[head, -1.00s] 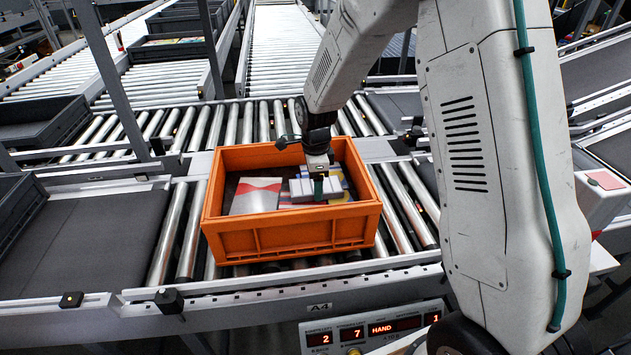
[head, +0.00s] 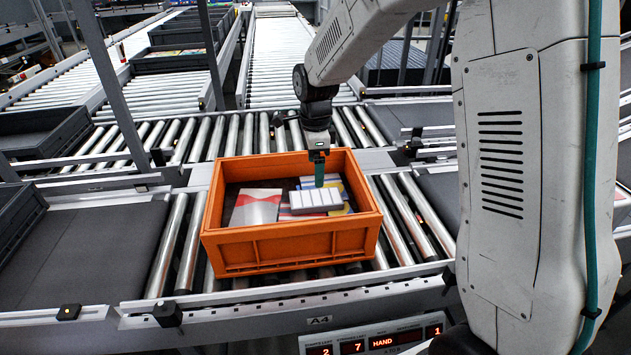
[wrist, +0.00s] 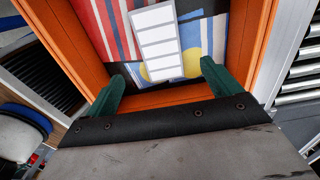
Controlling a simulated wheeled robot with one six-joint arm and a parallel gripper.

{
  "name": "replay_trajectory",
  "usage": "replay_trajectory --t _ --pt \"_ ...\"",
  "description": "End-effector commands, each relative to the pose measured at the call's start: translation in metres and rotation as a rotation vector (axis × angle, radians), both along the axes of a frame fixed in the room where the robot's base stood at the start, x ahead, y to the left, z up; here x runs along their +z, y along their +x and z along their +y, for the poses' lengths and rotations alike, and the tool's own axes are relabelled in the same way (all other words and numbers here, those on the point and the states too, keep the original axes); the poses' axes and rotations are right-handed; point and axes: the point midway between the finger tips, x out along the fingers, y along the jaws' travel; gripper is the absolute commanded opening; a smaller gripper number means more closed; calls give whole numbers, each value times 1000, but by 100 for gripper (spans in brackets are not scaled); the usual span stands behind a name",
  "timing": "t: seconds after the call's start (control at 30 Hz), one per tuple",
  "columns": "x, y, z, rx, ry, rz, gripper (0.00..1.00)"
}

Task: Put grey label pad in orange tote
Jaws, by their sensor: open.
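The orange tote (head: 290,248) stands on the roller conveyor, and its rim also shows in the wrist view (wrist: 262,50). The grey label pad (head: 316,201), a pale block with several white labels on top, lies inside it on flat printed packets; it also shows in the wrist view (wrist: 156,42). My gripper (head: 319,180) is above the pad, inside or just over the tote. In the wrist view its green fingers (wrist: 163,88) are spread apart with nothing between them, and the pad lies beyond the fingertips.
A white and red packet (head: 255,207) lies at the left inside the tote, and blue, yellow and striped packets lie under the pad. The tote's walls surround my gripper. Dark grey totes (head: 40,135) stand at the left. A display panel (head: 375,340) is in front.

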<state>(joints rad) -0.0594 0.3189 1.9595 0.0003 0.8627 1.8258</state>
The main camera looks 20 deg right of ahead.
Motion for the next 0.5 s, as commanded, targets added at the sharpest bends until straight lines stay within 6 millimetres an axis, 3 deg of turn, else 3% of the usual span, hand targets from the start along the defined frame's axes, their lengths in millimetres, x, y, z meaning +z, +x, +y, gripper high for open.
replay_trajectory --t 0.13,0.37,0.5 --pt "19 0 0 0 1 -2 90" --pt "28 -1 0 3 0 1 90" --pt "45 -16 -3 87 0 -10 90"
